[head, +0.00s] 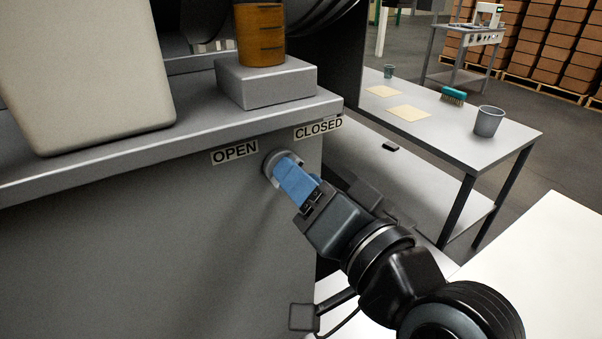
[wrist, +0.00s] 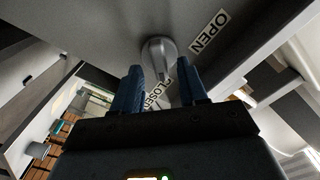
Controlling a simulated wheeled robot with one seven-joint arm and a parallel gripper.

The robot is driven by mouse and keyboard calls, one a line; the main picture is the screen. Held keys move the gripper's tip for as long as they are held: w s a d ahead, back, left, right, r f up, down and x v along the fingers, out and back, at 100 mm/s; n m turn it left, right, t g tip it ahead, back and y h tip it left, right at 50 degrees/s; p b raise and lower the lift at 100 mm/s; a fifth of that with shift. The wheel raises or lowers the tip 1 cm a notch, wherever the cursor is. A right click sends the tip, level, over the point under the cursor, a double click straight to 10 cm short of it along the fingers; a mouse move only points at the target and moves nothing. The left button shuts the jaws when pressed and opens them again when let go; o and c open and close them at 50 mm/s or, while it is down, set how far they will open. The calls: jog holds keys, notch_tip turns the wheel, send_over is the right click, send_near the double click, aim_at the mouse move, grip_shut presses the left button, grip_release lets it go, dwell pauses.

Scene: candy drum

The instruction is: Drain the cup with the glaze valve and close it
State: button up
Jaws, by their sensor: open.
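The cup (head: 260,38), with amber-brown contents and dark level lines, stands on a grey block; its top is cut off by the frame. The glaze valve (head: 268,165) is a round silver fitting on the cabinet front, below and between the OPEN label (head: 235,152) and the CLOSED label (head: 318,129). My gripper (head: 284,166) has its blue fingertips right at the valve, hiding much of it. In the wrist view, the silver valve (wrist: 157,52) lies just ahead of the gap between the spread fingers of my gripper (wrist: 162,72). Contact cannot be told.
The grey block (head: 266,82) sits on the cabinet ledge beside a large pale container (head: 85,80). At right a side table (head: 460,140) holds a grey cup (head: 489,121), a teal brush (head: 453,95) and pale squares (head: 408,113). A white surface (head: 545,260) lies at lower right.

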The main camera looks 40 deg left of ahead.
jog(key=shift+w+a, duration=0.25)
jog(key=shift+a, duration=0.3)
grip_shut()
